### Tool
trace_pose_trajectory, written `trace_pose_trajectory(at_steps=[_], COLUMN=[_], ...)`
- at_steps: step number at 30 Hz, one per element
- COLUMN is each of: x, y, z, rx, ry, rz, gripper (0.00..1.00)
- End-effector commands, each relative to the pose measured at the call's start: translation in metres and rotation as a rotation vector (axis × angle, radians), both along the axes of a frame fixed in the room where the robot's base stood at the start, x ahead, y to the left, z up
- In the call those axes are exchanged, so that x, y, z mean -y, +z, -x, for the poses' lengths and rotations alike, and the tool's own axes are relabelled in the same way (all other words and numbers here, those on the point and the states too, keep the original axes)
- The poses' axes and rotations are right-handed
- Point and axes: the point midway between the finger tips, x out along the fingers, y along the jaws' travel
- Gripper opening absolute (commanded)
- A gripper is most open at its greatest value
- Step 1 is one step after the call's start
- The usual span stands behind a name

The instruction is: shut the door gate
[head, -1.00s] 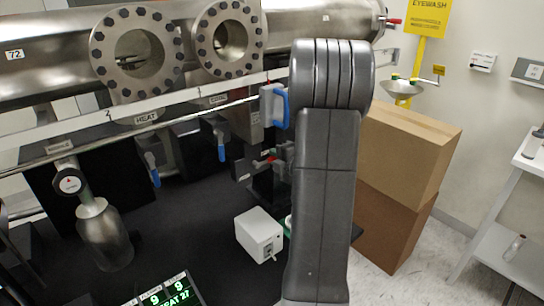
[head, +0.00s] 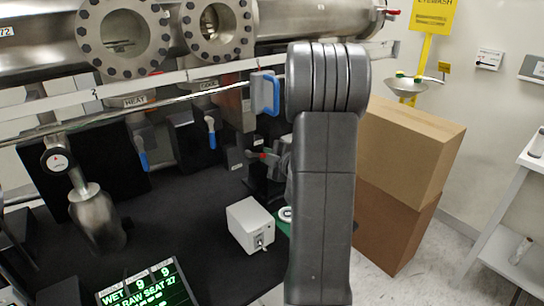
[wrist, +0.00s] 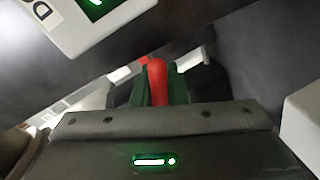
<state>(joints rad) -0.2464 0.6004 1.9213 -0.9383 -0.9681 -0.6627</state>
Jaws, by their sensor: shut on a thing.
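A red handle (wrist: 157,80) stands upright between the dark green fingers of my gripper (wrist: 158,92) in the wrist view. My gripper is shut on it. In the head view my gripper (head: 270,160) is partly hidden behind my arm, below the steel chamber, and a small red tip (head: 262,155) shows at it. I cannot read a label for this handle, so I cannot tell from the picture whether it is the door gate's. Blue handles (head: 271,94) hang nearby under the white labelled rail (head: 190,78).
A small grey box (head: 250,226) and a green-lettered display (head: 150,288) stand on the dark surface. A steel bottle (head: 95,218) is at left. Stacked cardboard boxes (head: 410,145), a yellow eyewash station (head: 428,45) and a white shelf (head: 510,215) are at right.

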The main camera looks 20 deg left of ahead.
Motion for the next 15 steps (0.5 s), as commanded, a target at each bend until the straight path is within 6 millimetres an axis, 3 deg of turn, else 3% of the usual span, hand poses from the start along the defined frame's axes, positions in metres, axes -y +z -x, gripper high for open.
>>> trace_pose_trajectory(at_steps=[15], x=[-0.014], y=[-0.03], z=[0.018], rx=[-0.393], ry=[-0.001], rz=[-0.301], gripper=[0.0])
